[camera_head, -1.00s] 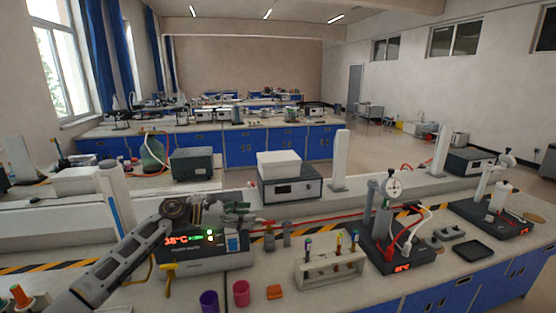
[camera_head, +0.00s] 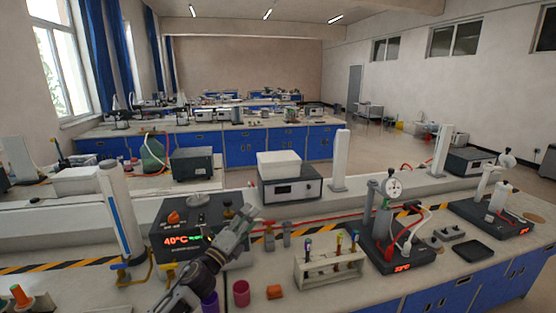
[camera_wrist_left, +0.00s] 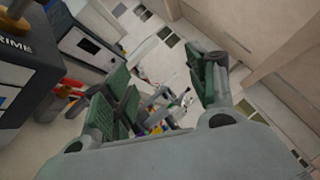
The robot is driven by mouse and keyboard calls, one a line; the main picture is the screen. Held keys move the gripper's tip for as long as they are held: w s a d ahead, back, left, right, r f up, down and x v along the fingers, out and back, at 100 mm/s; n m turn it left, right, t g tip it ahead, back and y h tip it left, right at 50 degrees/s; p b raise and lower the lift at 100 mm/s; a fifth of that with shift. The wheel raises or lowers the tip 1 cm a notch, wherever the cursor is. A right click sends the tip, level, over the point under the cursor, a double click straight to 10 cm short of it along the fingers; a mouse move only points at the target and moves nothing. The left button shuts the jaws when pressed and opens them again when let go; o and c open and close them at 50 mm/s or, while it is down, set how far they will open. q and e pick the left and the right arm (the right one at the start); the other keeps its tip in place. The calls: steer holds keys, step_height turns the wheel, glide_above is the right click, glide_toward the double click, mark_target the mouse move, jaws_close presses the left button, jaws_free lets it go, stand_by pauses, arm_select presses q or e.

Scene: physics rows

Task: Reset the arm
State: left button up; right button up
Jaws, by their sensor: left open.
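My left arm comes in from the bottom of the head view. Its gripper (camera_head: 240,224) is raised in front of the right side of the heating device, apart from the rack. In the left wrist view the gripper (camera_wrist_left: 165,95) has its green-padded fingers spread with nothing between them. My right gripper is not in view.
A white rack (camera_head: 330,268) holds several tubes. A gauge apparatus (camera_head: 400,257) stands right of it. A grey box (camera_head: 290,188) is behind.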

arm_select(q)
steer(key=s+a+f+n+g+y, duration=0.3)
steer(key=s+a+f+n+y, duration=0.25)
steer(key=f+n, duration=0.35)
steer(key=s+a+f+n+g+y, duration=0.2)
steer(key=s+a+f+n+y, duration=0.4)
steer(key=n, duration=0.4)
steer(key=s+a+f+n+g+h, duration=0.1)
steer(key=s+f+n+g, duration=0.35)
steer(key=s, duration=0.85)
steer(key=s+f+n+g, duration=0.3)
steer(key=s+f+g, duration=0.25)
steer(key=s, duration=0.75)
step_height(320, 180, down, 34)
steer(key=s+g, duration=0.1)
steer(key=s, duration=0.2)
steer(key=s+a+f, duration=0.2)
steer(key=s+f, duration=0.7)
steer(key=s, duration=0.1)
steer(key=s+a+f+g, duration=0.1)
steer(key=s+a+f, duration=0.1)
steer(key=s+f, duration=0.8)
steer(key=shift+s+a+f, duration=0.15)
steer(key=shift+s+f, duration=0.15)
steer(key=shift+s, duration=0.45)
